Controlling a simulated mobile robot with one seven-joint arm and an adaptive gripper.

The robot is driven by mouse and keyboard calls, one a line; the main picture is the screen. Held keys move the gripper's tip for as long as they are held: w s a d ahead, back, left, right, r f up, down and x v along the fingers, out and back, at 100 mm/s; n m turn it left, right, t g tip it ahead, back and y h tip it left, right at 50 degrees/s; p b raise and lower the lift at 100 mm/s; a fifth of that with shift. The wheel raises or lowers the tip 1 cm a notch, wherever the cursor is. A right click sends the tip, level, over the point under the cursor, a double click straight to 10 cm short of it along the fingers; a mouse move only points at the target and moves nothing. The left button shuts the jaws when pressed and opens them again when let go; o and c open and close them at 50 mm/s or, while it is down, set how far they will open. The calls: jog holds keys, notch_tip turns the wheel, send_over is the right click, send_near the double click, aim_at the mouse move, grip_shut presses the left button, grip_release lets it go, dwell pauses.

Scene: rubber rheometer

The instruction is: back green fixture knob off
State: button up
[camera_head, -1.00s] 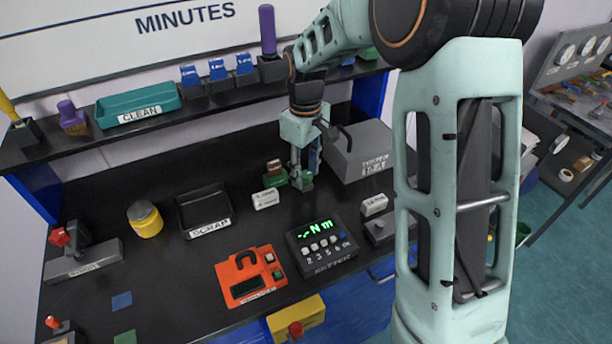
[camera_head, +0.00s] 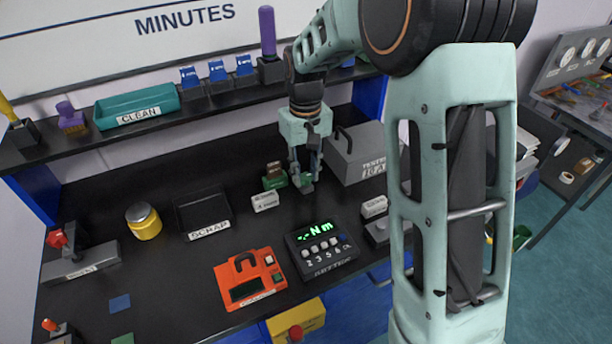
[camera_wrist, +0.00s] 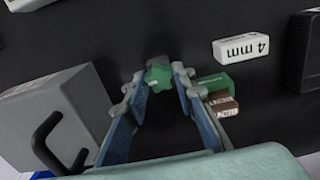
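A green star-shaped knob (camera_wrist: 157,73) shows between my fingertips in the wrist view. My gripper (camera_head: 303,184) points down at the back of the bench, and its fingers (camera_wrist: 160,85) straddle the knob. The gap around the knob is very small, and I cannot tell whether the fingers press on it. What the knob is mounted on is hidden below it. A labelled green block (camera_head: 274,183) stands just left of my gripper in the head view, with a brown labelled block (camera_head: 275,168) beside it; both also show right of my fingers in the wrist view (camera_wrist: 214,83).
A grey box with a handle (camera_head: 357,157) stands close right of my gripper. A white 4 mm block (camera_head: 264,202) and a black scrap tray (camera_head: 202,212) lie to the left. The torque display (camera_head: 321,247) and an orange device (camera_head: 250,278) are in front. A shelf (camera_head: 200,105) runs behind.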

grip_shut()
jog(key=n, duration=0.4)
jog(key=shift+n+p, duration=0.3)
jog(key=shift+p, duration=0.05)
jog(key=n+p, duration=0.1)
jog(key=n, duration=0.3)
jog(key=shift+n, duration=0.3)
jog(key=n+p, duration=0.1)
jog(key=n, duration=0.2)
jog(key=shift+s+r+p, duration=0.1)
jog(key=shift+p, duration=0.3)
jog(key=shift+n, duration=0.8)
